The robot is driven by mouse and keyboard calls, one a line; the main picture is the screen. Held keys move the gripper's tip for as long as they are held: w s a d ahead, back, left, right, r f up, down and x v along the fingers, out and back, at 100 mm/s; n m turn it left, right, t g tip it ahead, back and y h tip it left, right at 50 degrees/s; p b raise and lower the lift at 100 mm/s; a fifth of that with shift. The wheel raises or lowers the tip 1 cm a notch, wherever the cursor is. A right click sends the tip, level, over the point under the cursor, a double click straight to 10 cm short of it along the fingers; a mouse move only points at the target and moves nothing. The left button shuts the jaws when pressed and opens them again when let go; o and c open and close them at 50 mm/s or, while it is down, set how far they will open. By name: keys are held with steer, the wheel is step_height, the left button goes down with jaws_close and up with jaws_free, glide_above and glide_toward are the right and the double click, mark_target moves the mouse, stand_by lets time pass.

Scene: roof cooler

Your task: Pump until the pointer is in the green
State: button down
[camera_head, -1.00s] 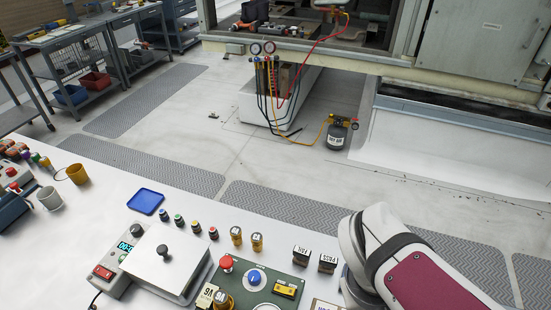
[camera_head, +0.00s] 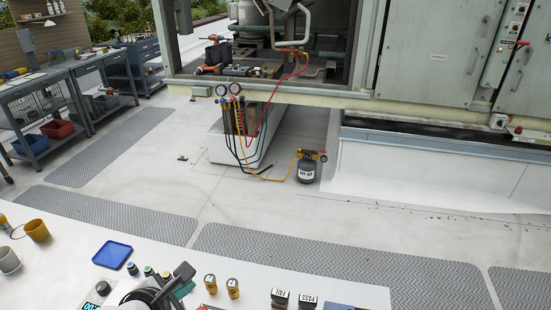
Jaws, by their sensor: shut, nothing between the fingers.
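Two small round gauges (camera_head: 229,90) hang on a manifold in front of the big grey unit. Their pointers are too small to read, and I cannot make out a green zone. Red, yellow and black hoses (camera_head: 240,140) run down from them. A black labelled bottle (camera_head: 307,172) with a yellow hose stands on the floor to their right. I cannot tell which thing is the pump. My gripper (camera_head: 184,275) is at the bottom edge over the white bench, dark, shut and empty, well apart from the gauges. It hides part of the bench.
The white bench (camera_head: 60,235) carries a blue tray (camera_head: 112,254), an orange cup (camera_head: 36,230), two gold cylinders (camera_head: 221,285) and two dark stamps (camera_head: 293,299). Grey mats (camera_head: 330,255) lie on the floor beyond. A blue-grey workbench (camera_head: 70,90) stands at the left.

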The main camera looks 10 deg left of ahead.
steer(key=shift+d+f, duration=0.1)
steer(key=shift+f, duration=4.3)
steer(key=shift+f, duration=0.1)
steer(key=shift+f, duration=0.3)
steer(key=shift+f, duration=1.25)
steer(key=shift+r, duration=1.65)
steer(key=shift+r, duration=2.55)
